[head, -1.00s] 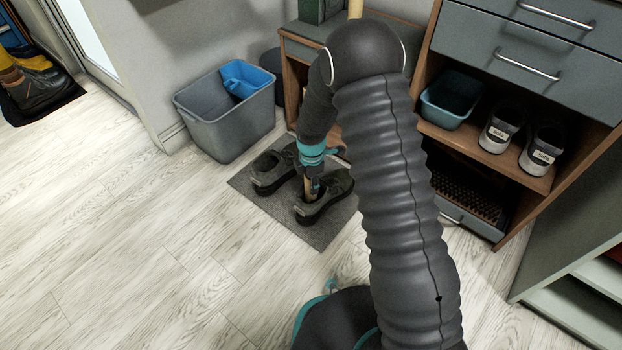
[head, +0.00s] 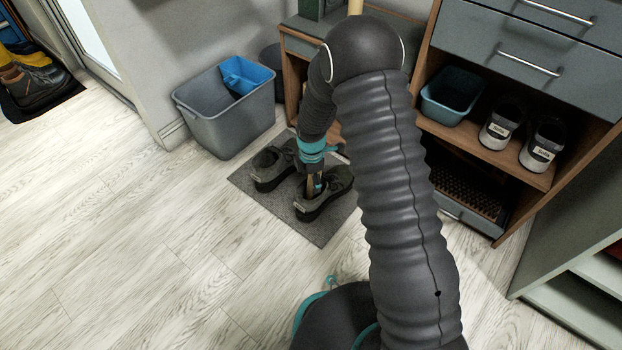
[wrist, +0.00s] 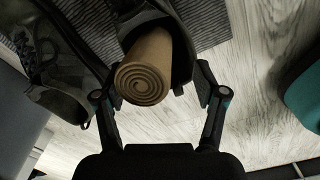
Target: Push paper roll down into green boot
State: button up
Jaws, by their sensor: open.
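The rolled brown paper (wrist: 150,62) stands in the opening of the right-hand dark grey-green boot (head: 326,194). Its spiral end faces the wrist camera, and a good length sticks out of the boot. In the head view a small strip of the roll (head: 314,186) shows below my wrist. My gripper (wrist: 160,98) is open, with one finger on each side of the roll's end and visible gaps between them. The boot also shows in the wrist view (wrist: 182,42). The roll's lower end is hidden inside the boot.
The other boot (head: 270,166) stands close on the left, on the same grey mat (head: 318,230). A grey bin (head: 225,120) with a blue insert is behind left. A wooden shelf unit (head: 480,150) with white shoes stands right. The floor at left is clear.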

jog(key=shift+r, duration=0.1)
notch_tip(320, 180, up, 12)
dwell(0.5)
dwell(0.6)
